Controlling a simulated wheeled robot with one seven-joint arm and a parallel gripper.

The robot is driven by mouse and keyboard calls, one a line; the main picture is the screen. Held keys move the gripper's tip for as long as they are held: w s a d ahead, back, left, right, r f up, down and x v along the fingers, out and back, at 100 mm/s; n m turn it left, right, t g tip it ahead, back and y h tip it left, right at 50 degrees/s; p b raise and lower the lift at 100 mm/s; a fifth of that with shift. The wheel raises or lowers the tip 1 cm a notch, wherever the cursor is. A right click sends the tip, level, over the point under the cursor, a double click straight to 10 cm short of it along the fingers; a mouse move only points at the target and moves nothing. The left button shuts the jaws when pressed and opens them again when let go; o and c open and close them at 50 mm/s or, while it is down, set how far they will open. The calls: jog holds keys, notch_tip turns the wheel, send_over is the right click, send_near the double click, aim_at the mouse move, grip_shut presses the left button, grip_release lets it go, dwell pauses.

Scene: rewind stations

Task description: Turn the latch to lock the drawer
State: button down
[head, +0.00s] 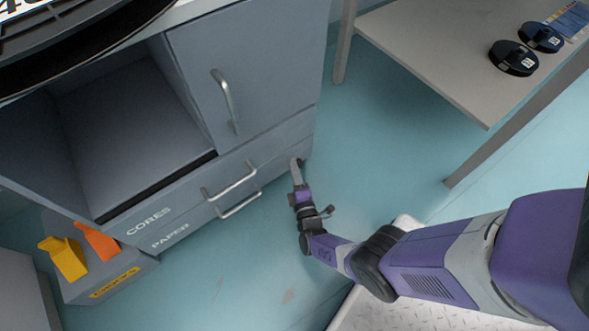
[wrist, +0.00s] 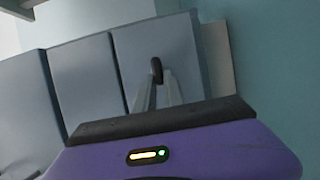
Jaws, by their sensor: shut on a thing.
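The grey cabinet has two low drawers, the CORES drawer (head: 180,201) above the PAPER drawer (head: 193,224); both look closed in the head view. The latch, a small dark knob (wrist: 156,70), shows on a grey front panel in the wrist view, between my fingertips. My gripper (head: 297,163) reaches the right end of the drawer fronts in the head view and hides most of the latch there. In the wrist view my gripper (wrist: 157,82) is shut on the latch. I cannot tell which way the latch is turned.
Two bar handles (head: 230,180) stick out left of my gripper. A cabinet door (head: 245,70) above is closed, beside an open compartment (head: 130,125). A grey box with yellow (head: 66,258) and orange (head: 98,241) pieces stands left. A table (head: 420,50) stands right; floor between is clear.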

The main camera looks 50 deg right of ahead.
jog(key=c, duration=1.4)
grip_release()
jog(key=shift+c, duration=0.2)
jog(key=p+v, duration=0.2)
jog(key=v, duration=0.5)
jog(key=shift+s+a, duration=0.2)
jog(key=shift+s, duration=0.15)
